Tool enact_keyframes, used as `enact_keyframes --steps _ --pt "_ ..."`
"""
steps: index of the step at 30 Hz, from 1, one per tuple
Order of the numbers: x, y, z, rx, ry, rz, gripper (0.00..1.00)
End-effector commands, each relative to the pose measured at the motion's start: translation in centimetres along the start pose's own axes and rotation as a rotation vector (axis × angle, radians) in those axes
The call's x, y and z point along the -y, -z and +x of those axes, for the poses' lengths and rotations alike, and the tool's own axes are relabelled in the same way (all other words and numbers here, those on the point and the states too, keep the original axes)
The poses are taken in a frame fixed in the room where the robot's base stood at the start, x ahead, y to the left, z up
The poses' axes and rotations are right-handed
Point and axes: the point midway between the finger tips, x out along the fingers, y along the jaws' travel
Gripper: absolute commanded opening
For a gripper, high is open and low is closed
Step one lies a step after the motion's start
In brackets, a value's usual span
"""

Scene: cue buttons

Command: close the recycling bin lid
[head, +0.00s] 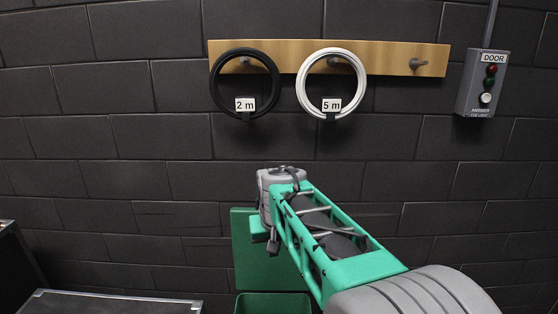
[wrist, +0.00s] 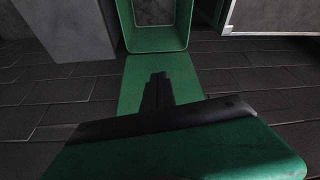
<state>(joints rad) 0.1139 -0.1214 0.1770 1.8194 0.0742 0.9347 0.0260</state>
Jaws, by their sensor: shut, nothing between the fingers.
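The green recycling bin (head: 273,304) is at the bottom of the head view, only its top showing. Its green lid (head: 250,268) stands raised behind it against the dark wall, partly hidden by my arm. In the wrist view the bin's open mouth (wrist: 123,22) is at the top, and the lid (wrist: 185,75) reaches from its edge toward my gripper. My gripper (head: 273,247) is in front of the lid in the head view; its dark fingers (wrist: 157,82) are together and empty over the lid in the wrist view. I cannot tell whether they touch it.
A dark case (head: 110,302) with a metal edge stands left of the bin, and another dark edge (head: 15,262) is farther left. A wooden rack (head: 390,58) holds a black coil (head: 217,92) and a white coil (head: 303,92). A grey door box (head: 470,90) is at right.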

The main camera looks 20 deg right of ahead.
Motion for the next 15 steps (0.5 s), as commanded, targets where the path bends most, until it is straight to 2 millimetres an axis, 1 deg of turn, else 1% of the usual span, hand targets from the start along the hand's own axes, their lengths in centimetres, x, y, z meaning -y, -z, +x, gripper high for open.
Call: enact_keyframes --steps 1,2,3,6,9,12,15 --pt "-1.2 5.6 -4.4 -0.015 -0.014 0.04 0.0" --pt "-1.9 8.1 -5.3 -0.028 -0.021 0.061 0.0" --pt "-2.8 11.0 -6.2 -0.043 -0.03 0.088 0.0" --pt "-4.8 16.4 -7.6 -0.078 -0.047 0.139 0.0" --pt "-5.9 19.1 -7.9 -0.099 -0.056 0.169 0.0" --pt "-6.4 19.9 -7.4 -0.107 -0.059 0.18 0.0" --pt "-6.4 20.0 -6.1 -0.106 -0.06 0.179 0.0"
